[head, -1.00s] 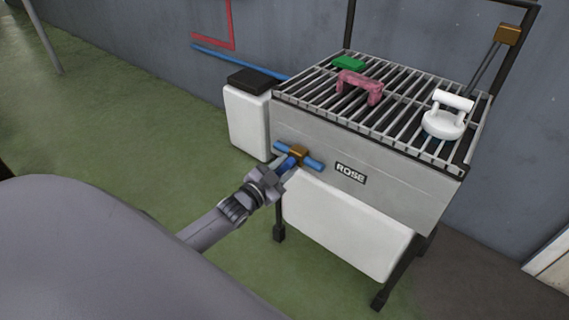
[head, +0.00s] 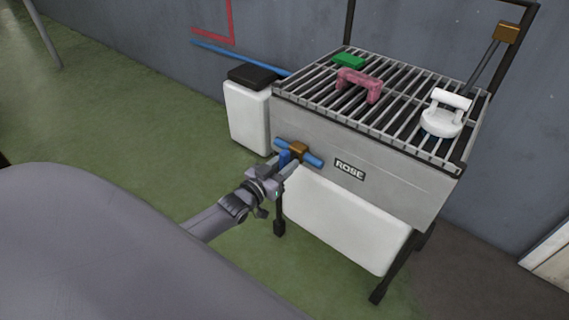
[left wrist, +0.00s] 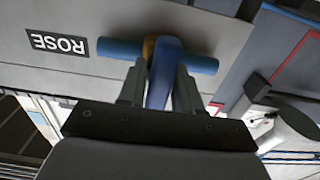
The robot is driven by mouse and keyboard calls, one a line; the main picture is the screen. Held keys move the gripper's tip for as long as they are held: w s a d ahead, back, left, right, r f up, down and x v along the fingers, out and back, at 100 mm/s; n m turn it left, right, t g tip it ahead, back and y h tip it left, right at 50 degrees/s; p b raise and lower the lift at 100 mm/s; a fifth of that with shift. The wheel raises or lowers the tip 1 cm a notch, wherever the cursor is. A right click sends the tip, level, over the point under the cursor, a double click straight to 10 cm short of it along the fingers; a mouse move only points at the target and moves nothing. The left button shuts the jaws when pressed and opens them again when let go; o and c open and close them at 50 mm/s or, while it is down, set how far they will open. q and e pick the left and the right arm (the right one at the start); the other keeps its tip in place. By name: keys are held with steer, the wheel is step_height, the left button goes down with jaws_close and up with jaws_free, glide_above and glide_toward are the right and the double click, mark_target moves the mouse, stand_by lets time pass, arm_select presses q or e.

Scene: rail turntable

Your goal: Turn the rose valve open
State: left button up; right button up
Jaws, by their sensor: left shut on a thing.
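The rose valve has a brass body (head: 299,149) on a short blue pipe (head: 313,160), on the front of the grey sink beside a black ROSE label (head: 350,169). Its blue lever (head: 284,158) shows at the left of the brass body. My left gripper (head: 279,172) is shut on the lever. In the left wrist view, the lever (left wrist: 164,68) stands between the two fingers (left wrist: 160,90) and crosses the pipe (left wrist: 119,48) in the picture. The fingers hide part of the lever. My right gripper is not in view.
A grating (head: 405,96) on top carries a green block (head: 349,61), a pink handle-shaped piece (head: 359,84) and a white handled piece (head: 443,115). A white container (head: 248,115) with a black lid stands at the left.

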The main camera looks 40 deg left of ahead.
mark_target(281, 167)
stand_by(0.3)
arm_select(q)
steer(key=o, duration=0.9)
steer(key=shift+c, duration=0.2)
steer(key=shift+s, duration=0.15)
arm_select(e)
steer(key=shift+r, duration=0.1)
arm_select(q)
steer(key=shift+s, duration=0.25)
steer(key=s, duration=0.1)
steer(key=s+p, duration=0.1)
steer(key=s, duration=0.1)
steer(key=s+p, duration=0.1)
steer(key=s, duration=0.1)
steer(key=shift+s+a, duration=0.2)
steer(key=shift+a, duration=0.05)
steer(key=shift+s, duration=0.55)
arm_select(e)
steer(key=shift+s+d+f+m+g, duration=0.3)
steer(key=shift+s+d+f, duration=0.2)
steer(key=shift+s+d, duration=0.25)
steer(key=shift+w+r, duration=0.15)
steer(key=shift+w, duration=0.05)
